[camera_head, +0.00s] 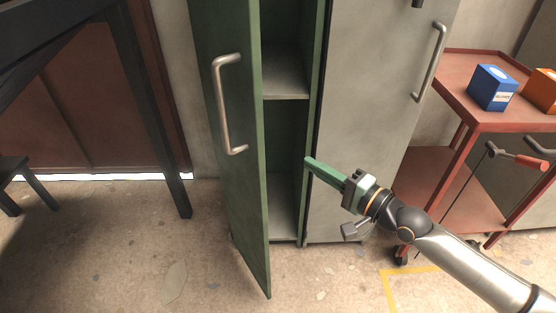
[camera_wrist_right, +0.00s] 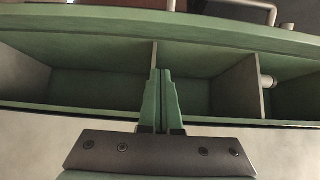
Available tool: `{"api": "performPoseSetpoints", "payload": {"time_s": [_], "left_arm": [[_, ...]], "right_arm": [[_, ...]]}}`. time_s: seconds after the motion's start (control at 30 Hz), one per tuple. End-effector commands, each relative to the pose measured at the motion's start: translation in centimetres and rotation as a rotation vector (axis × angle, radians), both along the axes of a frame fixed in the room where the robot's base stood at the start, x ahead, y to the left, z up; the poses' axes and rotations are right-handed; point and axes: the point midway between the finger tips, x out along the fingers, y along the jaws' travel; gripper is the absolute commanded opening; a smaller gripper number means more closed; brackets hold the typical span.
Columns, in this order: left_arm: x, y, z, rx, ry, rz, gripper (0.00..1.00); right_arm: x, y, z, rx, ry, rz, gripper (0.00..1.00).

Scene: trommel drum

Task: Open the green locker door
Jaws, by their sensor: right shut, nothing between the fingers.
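The green locker door (camera_head: 244,190) stands partly open, swung out to the left, with its metal bar handle (camera_head: 226,105) on its outer face. The locker's green interior (camera_head: 283,135) shows through the gap, with a shelf. My right gripper (camera_head: 309,163) is shut and empty, its green fingers pointing at the opening near the locker's right edge. In the right wrist view the shut fingers (camera_wrist_right: 161,85) lie in front of the open compartments, with the green door (camera_wrist_right: 200,28) across the top. My left gripper is not in view.
A grey locker door (camera_head: 360,120) with a metal handle (camera_head: 428,62) is shut, right of the opening. A red cart (camera_head: 462,78) at the right carries a blue box (camera_head: 492,88) and an orange box (camera_head: 544,92). A black table leg (camera_head: 160,130) stands at left. The floor before the door is clear.

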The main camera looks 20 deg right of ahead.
Motion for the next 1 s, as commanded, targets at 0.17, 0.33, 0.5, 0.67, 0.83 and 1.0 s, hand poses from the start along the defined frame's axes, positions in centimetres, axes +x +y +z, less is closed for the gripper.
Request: {"api": "performPoseSetpoints", "payload": {"time_s": [0.17, 0.33, 0.5, 0.67, 0.83, 1.0], "left_arm": [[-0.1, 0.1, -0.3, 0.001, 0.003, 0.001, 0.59], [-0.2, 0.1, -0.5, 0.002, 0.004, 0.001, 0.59], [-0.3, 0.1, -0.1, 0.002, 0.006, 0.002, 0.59], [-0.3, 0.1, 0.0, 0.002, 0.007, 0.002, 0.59], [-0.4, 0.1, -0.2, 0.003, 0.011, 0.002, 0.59], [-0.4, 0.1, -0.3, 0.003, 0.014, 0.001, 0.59]], "right_arm": [[2.4, 1.3, 0.1, 0.002, -0.004, 0.0, 0.0], [4.7, 2.6, 0.1, 0.002, -0.004, 0.0, 0.0], [5.0, 4.6, 0.2, 0.004, 0.001, 0.004, 0.0], [4.6, 6.0, 0.1, 0.002, 0.0, 0.003, 0.0], [4.4, 6.8, 0.1, -0.001, 0.0, 0.001, 0.0], [4.3, 6.9, 0.0, -0.002, 0.0, 0.001, 0.0]]}}
